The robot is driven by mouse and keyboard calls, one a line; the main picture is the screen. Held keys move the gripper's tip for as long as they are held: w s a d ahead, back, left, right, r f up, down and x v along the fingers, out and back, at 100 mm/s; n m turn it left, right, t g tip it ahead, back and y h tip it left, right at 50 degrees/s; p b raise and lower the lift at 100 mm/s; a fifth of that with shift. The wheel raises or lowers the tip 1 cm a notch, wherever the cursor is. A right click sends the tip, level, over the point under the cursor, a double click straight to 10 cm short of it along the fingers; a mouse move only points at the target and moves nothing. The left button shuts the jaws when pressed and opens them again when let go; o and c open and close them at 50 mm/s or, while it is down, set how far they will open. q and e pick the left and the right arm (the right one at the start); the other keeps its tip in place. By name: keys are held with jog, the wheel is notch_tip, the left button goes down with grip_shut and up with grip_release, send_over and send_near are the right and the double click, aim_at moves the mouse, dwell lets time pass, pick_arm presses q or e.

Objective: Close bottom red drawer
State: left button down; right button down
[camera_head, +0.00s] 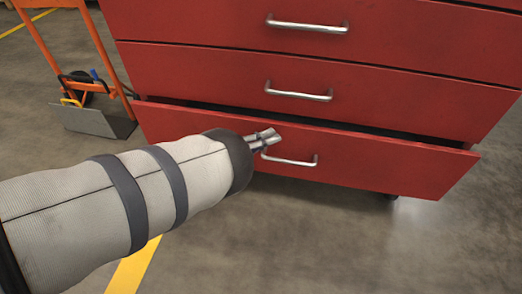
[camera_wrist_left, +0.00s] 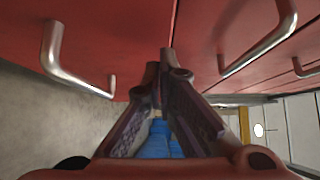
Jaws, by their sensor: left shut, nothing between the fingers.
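The bottom red drawer (camera_head: 370,163) of the red cabinet stands slightly open; a dark gap shows along its top edge. Its silver handle (camera_head: 290,161) faces me and also shows at the left of the left wrist view (camera_wrist_left: 62,65). My left gripper (camera_head: 268,138) is shut and empty, just above and left of that handle. In the left wrist view its fingertips (camera_wrist_left: 160,60) are close to the drawer front near its top edge; I cannot tell whether they touch it. My right gripper is not in view.
The drawer above (camera_head: 350,88) looks shut, and its handle (camera_head: 298,92) sticks out. An orange hand truck (camera_head: 100,110) stands left of the cabinet. A yellow line (camera_head: 135,268) crosses the grey floor. Floor in front right is clear.

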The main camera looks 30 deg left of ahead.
aim_at(269, 125)
pick_arm(q)
jog(key=shift+w+a+r, duration=0.1)
jog(key=shift+w, duration=0.3)
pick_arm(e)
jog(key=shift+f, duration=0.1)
